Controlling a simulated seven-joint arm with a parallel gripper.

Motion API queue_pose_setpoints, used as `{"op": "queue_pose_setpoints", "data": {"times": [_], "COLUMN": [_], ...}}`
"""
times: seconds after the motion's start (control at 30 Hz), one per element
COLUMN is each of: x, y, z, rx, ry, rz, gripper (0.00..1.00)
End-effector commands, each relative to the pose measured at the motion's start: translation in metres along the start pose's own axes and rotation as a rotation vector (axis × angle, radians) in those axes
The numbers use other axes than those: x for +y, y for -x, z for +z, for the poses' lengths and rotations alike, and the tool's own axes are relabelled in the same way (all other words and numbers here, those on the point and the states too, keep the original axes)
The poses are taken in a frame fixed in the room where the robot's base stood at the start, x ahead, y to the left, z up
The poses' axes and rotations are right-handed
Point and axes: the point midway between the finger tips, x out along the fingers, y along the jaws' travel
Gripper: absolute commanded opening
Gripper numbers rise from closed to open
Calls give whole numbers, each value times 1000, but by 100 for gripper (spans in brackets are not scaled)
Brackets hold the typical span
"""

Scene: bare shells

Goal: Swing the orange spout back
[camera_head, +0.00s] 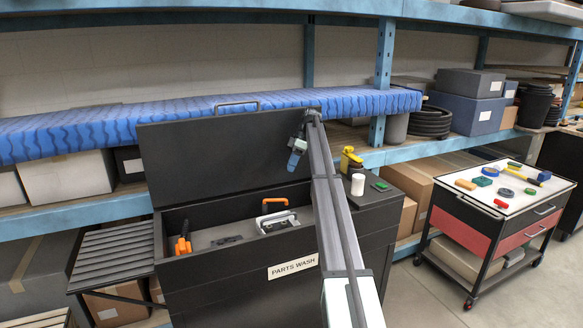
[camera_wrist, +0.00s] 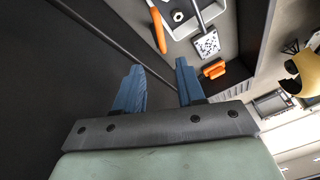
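The orange spout (camera_head: 275,202) is a bent bar near the back of the open black wash tub, beneath the raised lid. An orange bar that seems to be it shows in the wrist view (camera_wrist: 158,30), beside a tray. My gripper (camera_head: 296,152) is in front of the raised lid, above and to the right of the spout, apart from it. In the wrist view its two blue fingers (camera_wrist: 160,78) stand apart with nothing between them. The spout's base is hard to make out.
The raised black lid (camera_head: 215,155) stands behind the tub (camera_head: 290,268). Inside are a pale-handled tray (camera_head: 277,222) and an orange item (camera_head: 183,244) at the left wall. A yellow bottle (camera_head: 350,160) and white cylinder (camera_head: 358,184) stand on the right side top.

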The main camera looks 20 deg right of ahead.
Motion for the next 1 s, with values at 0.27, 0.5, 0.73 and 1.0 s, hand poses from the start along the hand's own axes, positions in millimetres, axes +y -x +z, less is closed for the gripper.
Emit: {"op": "queue_pose_setpoints", "data": {"times": [0.27, 0.5, 0.73, 1.0], "x": [-31, -93, -129, -130], "y": [-20, -52, -62, -68], "z": [2, 8, 11, 11], "rx": [5, 17, 23, 24], "ry": [10, 41, 67, 75], "rz": [104, 373, 568, 627], "gripper": [12, 0, 0, 0]}}
